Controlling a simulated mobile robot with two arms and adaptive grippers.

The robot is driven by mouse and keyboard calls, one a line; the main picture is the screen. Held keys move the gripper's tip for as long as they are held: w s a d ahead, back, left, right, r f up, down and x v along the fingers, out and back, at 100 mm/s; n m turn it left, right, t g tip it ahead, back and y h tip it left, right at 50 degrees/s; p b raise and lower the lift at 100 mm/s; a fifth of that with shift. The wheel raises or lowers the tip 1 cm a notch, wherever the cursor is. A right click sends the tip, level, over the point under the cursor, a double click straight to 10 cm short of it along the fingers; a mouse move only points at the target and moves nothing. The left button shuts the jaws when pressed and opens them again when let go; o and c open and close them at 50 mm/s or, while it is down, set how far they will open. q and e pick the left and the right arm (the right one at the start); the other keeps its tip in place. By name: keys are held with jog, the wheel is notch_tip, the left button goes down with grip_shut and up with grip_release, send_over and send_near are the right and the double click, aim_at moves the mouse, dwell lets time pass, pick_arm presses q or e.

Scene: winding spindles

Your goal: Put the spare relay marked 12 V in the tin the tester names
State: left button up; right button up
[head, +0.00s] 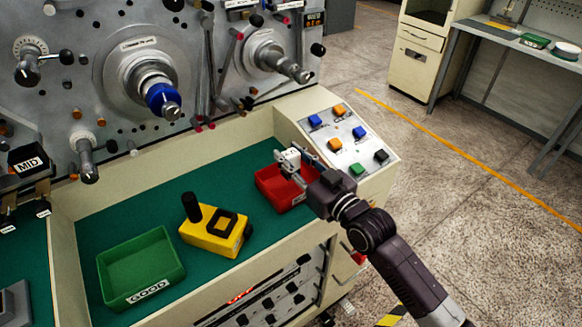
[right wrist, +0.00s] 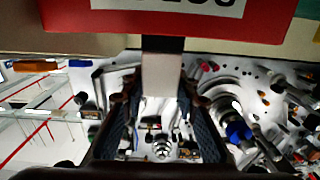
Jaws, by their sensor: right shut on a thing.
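My right gripper (head: 291,168) is shut on a small white relay (head: 289,155), which shows over the far side of the red tin (head: 268,197). The relay also sits between the fingers in the right wrist view (right wrist: 162,76); its marking cannot be read. Its exact height over the tin is hard to tell. The red tin's label is partly cut off in the right wrist view (right wrist: 255,25) and unreadable. A green tin (head: 113,281) labelled GOOD stands at the front left. The yellow tester (head: 207,238) with a black knob lies between the tins; I cannot read its display. My left gripper is out of view.
The tins and tester stand on a green mat (head: 95,232) in a beige-walled bench. A panel of coloured buttons (head: 345,140) slopes at the right. The machine face with spindles (head: 163,97) rises behind. A black box marked MID (head: 28,163) is at the left.

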notch_tip(320, 180, down, 4)
dwell(0.4)
jog(key=shift+f, duration=0.2)
jog(key=o, duration=1.2)
jog(key=shift+c, duration=0.2)
